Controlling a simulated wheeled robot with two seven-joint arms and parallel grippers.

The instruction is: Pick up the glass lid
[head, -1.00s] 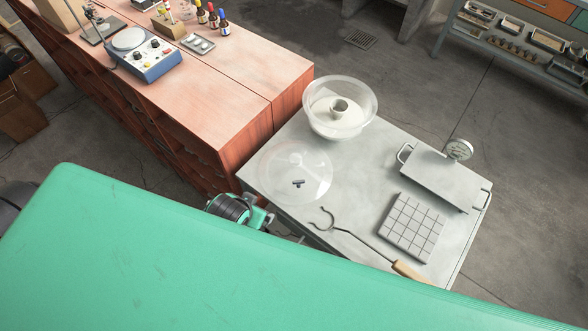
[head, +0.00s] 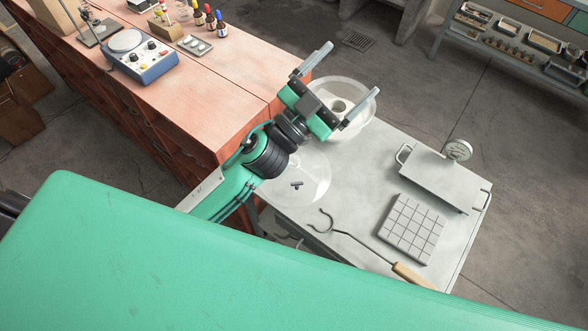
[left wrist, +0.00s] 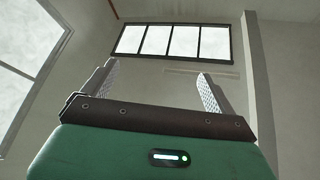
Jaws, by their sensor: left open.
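The glass lid (head: 312,188) lies on the grey bench top as a clear round disc with a small dark knob (head: 296,186) at its middle. My left arm covers its upper left part in the head view. My left gripper (head: 333,82) is open and empty, raised above the bench, and overlaps the glass bowl behind the lid in the picture. In the left wrist view its two fingers (left wrist: 157,82) stand wide apart with only wall and windows beyond. My right gripper is not in view.
A clear glass bowl (head: 366,112) with a pale block inside stands at the bench's back corner. A metal press with a gauge (head: 437,178), a gridded tile (head: 412,229) and a wooden-handled hook tool (head: 372,250) lie to the right. A reddish cabinet (head: 215,105) adjoins at left.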

